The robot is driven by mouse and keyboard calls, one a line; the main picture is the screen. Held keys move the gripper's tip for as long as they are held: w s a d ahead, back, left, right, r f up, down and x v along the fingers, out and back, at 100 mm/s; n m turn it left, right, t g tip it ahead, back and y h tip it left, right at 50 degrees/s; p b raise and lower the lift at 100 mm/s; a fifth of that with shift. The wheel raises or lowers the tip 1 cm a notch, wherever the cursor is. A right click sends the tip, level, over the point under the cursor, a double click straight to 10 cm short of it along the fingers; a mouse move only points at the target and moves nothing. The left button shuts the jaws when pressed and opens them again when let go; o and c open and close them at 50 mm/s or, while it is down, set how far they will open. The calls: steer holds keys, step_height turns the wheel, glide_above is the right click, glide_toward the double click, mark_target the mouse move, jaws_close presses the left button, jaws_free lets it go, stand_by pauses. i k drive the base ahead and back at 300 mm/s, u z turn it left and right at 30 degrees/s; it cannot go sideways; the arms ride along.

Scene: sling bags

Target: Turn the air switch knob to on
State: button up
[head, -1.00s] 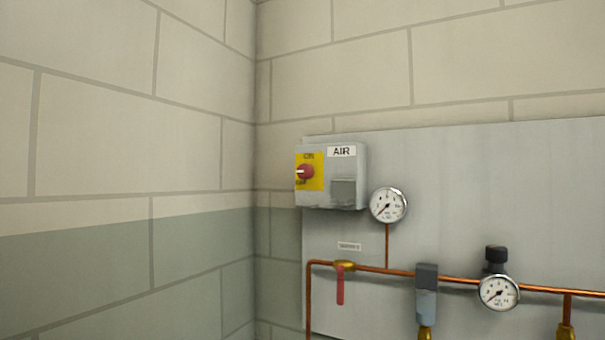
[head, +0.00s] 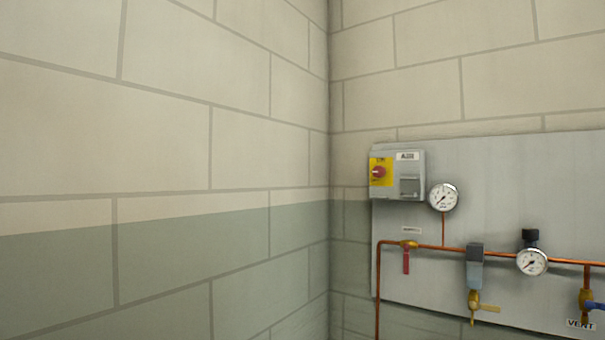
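The air switch box (head: 413,165) is a grey box with a white label at its top right, mounted at the upper left of a grey wall panel. Its red knob (head: 378,172) sits on a yellow plate (head: 387,165) on the left part of the box's front. A pale mark shows on the knob, but it is too small to tell which way it is set. My gripper is not in view.
The grey panel (head: 500,185) carries copper pipe (head: 460,250), a gauge (head: 443,197), a second gauge (head: 532,262) with a black knob, and a red-handled valve (head: 406,260). A block wall (head: 160,140) fills the left, meeting the panel's wall at a corner.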

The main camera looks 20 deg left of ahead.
mark_target(378, 171)
steer(key=u, duration=0.1)
steer(key=k, duration=0.45)
steer(key=u, duration=1.1)
steer(key=i, duration=1.35)
steer(key=z, duration=0.55)
